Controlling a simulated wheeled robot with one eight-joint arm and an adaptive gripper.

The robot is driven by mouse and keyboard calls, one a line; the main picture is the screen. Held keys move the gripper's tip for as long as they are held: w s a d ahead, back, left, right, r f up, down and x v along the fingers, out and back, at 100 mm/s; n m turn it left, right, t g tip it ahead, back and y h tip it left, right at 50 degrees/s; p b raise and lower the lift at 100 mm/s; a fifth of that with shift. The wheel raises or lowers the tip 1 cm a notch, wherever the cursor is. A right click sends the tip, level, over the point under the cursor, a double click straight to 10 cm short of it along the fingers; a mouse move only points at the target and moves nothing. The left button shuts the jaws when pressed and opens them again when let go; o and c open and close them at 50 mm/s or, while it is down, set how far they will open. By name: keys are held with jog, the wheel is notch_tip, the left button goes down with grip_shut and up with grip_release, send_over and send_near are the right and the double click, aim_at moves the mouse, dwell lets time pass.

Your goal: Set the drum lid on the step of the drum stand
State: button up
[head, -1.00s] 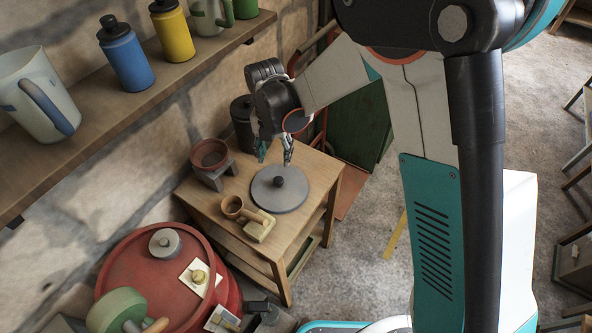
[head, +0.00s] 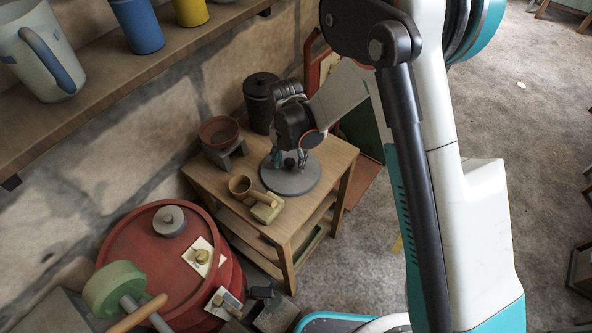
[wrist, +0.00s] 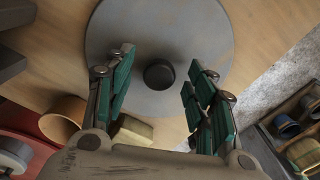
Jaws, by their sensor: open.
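The drum lid, a flat grey disc (head: 297,184) with a dark round knob (wrist: 159,75), lies flat on the wooden table. My gripper (head: 290,160) is above it, pointing down. In the wrist view, the green-padded fingers of my gripper (wrist: 160,66) are open, one on each side of the knob, with clear gaps. I cannot tell whether the fingertips are level with the knob. A small grey stand (head: 226,154) carrying a reddish-brown bowl-like drum (head: 219,131) is left of the lid and looks like the drum stand. Its step cannot be made out.
On the table (head: 318,215), a tan cup (head: 240,186) and a pale block (head: 266,208) are near the lid's front left. A dark lidded canister (head: 261,101) stands behind. A red drum (head: 150,255) is at lower left, and a shelf (head: 120,85) runs above along the wall.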

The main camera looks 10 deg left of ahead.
jog(key=shift+f, duration=0.8)
jog(key=shift+r, duration=0.1)
grip_shut()
